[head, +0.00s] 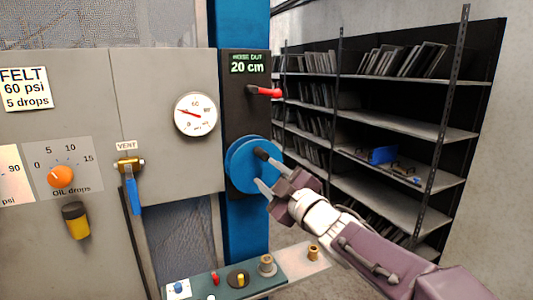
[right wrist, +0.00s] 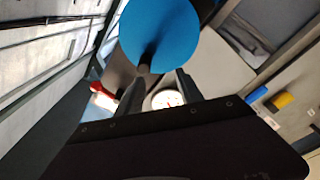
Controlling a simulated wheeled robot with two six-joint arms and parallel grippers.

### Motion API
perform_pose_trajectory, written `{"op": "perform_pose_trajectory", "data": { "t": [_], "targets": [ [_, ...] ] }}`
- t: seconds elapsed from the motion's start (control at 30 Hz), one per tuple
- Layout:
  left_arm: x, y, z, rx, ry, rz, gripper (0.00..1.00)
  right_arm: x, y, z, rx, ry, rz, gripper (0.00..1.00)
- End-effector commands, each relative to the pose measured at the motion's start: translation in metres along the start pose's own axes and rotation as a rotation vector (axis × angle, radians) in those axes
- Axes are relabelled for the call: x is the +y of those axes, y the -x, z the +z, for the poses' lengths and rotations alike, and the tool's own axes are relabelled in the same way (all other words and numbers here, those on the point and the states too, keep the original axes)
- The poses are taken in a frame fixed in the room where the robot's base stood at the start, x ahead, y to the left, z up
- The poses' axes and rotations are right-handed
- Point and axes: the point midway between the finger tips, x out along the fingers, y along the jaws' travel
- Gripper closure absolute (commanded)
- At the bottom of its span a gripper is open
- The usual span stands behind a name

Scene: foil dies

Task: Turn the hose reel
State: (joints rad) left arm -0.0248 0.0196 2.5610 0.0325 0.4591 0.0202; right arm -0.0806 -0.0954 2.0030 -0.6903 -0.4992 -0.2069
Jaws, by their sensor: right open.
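The hose reel (head: 243,170) is a round blue disc on a black plate on the blue column. A dark crank handle (head: 261,154) sticks out from it near its upper right edge. My right gripper (head: 265,182) is open just in front of the reel, below the handle. In the right wrist view the blue reel (right wrist: 160,32) fills the top, and the handle (right wrist: 147,62) points toward the space between the open fingers (right wrist: 158,88). I cannot tell whether anything touches. A green display (head: 249,64) above reads "20 cm". My left gripper is not in view.
A red lever (head: 264,92) sits above the reel. A gauge (head: 196,114), a blue-handled vent valve (head: 131,178) and an orange knob (head: 61,176) are on the grey panel. A bench with small fittings (head: 267,265) lies below. Metal shelves (head: 400,125) stand behind at right.

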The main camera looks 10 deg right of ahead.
Motion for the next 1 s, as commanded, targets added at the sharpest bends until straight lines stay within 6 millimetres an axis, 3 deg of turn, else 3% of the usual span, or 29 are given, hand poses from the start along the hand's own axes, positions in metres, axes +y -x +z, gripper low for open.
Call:
{"op": "perform_pose_trajectory", "data": {
  "t": [0.03,0.1,0.2,0.47,0.8,1.0],
  "targets": [
    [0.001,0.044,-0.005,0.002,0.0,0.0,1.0,0.02,0.002,-0.01,-0.021,-0.229,0.009,0.56],
    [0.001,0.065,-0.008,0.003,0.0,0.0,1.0,0.024,0.006,-0.003,-0.054,-0.395,0.028,0.56],
    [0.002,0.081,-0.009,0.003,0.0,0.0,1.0,0.027,0.009,0.003,-0.09,-0.436,0.029,0.56],
    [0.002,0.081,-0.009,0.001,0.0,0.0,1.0,0.026,0.005,0.005,-0.094,-0.431,0.027,0.56],
    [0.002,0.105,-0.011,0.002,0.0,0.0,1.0,0.029,-0.06,0.009,-0.095,-0.429,0.025,0.56],
    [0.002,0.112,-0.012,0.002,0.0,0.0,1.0,0.027,-0.081,0.013,-0.094,-0.428,0.027,0.56]
  ]
}}
